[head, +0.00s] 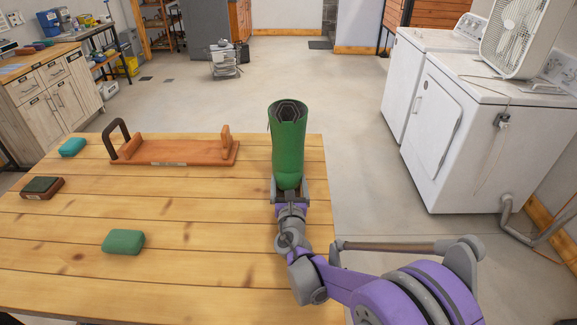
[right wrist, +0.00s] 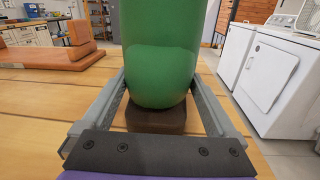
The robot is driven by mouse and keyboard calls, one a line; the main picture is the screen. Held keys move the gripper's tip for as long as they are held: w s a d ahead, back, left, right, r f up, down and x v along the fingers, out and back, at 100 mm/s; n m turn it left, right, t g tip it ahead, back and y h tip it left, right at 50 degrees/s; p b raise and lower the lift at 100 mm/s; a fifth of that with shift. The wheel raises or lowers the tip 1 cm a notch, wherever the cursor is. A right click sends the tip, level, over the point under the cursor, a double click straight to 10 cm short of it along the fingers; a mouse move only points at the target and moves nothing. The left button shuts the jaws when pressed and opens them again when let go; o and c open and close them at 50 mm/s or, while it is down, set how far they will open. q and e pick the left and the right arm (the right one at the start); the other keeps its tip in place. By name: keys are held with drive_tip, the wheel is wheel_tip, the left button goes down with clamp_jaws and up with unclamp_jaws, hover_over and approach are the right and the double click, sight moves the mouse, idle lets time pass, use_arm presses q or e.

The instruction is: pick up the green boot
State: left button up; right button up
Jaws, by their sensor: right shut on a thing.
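The green boot (head: 288,145) stands upright in the head view, its open top facing up, near the right edge of the wooden table. My right gripper (head: 289,188) is shut on the lower part of the boot, with a finger on each side. In the right wrist view the boot (right wrist: 162,50) fills the middle between the fingers of the gripper (right wrist: 160,108). A dark brown block-like part (right wrist: 157,118) shows right under the green. I cannot tell whether the boot touches the table. My left gripper is in neither view.
The wooden table (head: 190,215) carries an orange-brown tray with a dark handle (head: 175,152), a green soap-like block (head: 123,242), a teal block (head: 72,147) and a brown-green brush-like block (head: 42,187). White machines (head: 470,130) stand right, past a strip of floor.

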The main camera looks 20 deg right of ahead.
clamp_jaws()
drive_tip(key=shift+r, duration=0.1)
